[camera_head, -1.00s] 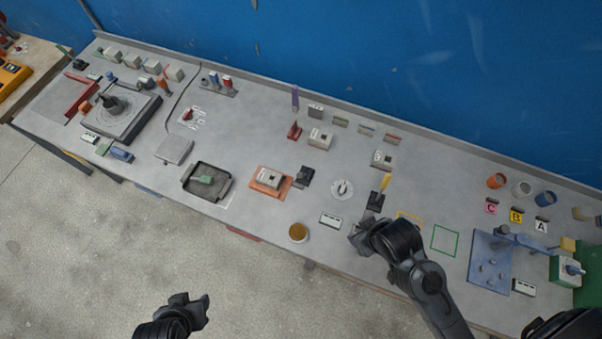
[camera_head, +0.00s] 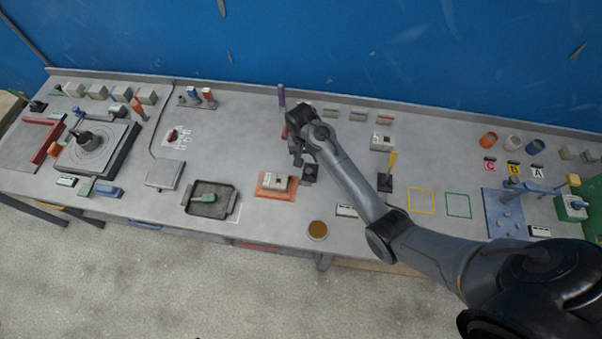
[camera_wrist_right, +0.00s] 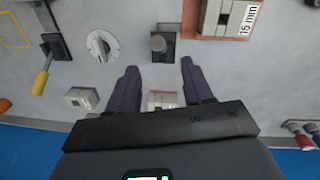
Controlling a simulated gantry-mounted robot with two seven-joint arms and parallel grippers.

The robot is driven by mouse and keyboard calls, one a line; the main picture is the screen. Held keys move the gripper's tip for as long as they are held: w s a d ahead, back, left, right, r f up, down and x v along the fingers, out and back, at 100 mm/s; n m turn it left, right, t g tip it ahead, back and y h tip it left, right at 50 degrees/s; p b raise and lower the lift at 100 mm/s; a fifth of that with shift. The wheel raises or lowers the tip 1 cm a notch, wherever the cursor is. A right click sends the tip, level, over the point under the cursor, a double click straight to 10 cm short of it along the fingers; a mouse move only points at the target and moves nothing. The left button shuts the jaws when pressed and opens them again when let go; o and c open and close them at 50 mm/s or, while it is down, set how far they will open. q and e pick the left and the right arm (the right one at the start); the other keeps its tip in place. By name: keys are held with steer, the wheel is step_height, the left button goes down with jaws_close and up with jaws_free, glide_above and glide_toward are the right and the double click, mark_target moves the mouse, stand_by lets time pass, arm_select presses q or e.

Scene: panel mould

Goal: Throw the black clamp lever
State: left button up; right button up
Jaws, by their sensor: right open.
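The black clamp lever (camera_head: 309,175) stands on the bench beside the orange tray with the grey block. My right arm partly covers it in the head view. In the wrist view the open fingers (camera_wrist_right: 159,68) hold nothing, and I see no contact with the clamp. My left gripper is out of view.
The orange tray (camera_head: 262,191) lies close to the clamp. A black base with a yellow handle (camera_head: 392,160) stands to the right. A white dial (camera_wrist_right: 102,46) is beside the clamp. A purple upright handle (camera_head: 281,96) stands behind. A dark tray (camera_head: 190,208) is farther left.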

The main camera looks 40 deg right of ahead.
mark_target(309, 171)
steer(key=f, duration=0.7)
steer(key=d+f, duration=0.1)
steer(key=f, duration=0.2)
steer(key=shift+s+f, duration=0.2)
steer(key=shift+s, duration=0.15)
jaws_close()
